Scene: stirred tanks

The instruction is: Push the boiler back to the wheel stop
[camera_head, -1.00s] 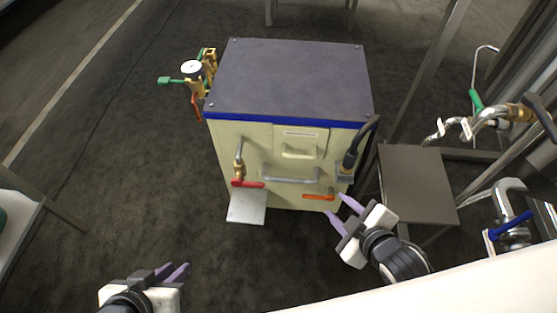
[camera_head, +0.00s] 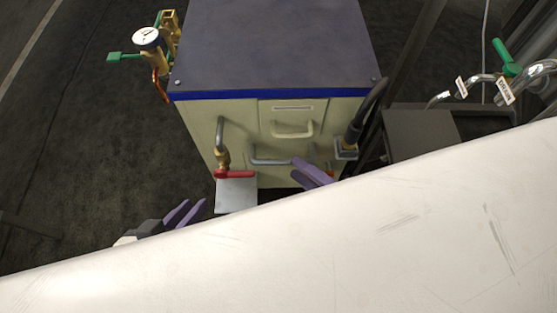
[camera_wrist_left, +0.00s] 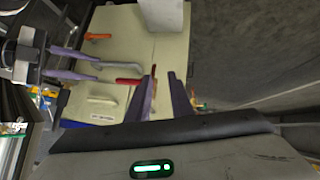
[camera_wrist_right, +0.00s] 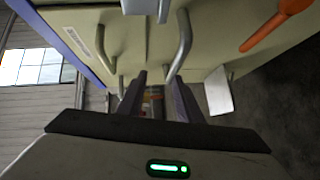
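The boiler is a cream cabinet (camera_head: 240,117) with a dark top (camera_head: 275,45) and blue trim. A grey bar handle (camera_head: 268,161) crosses its front, with a red-levered valve (camera_head: 235,174) to the left. My right gripper (camera_head: 312,173) is at the handle's right end. In the right wrist view its fingers (camera_wrist_right: 157,100) are apart, close to the metal handle (camera_wrist_right: 181,48); contact is unclear. My left gripper (camera_head: 185,214) is open and empty, low and left of the front. In the left wrist view its fingers (camera_wrist_left: 165,95) are apart near the red lever (camera_wrist_left: 130,82). I cannot identify a wheel stop.
A gauge with brass fittings (camera_head: 148,38) stands out on the boiler's left. A grey stand (camera_head: 420,133) and pipes (camera_head: 510,70) are close on the right. A pale surface (camera_head: 330,240) hides the lower head view.

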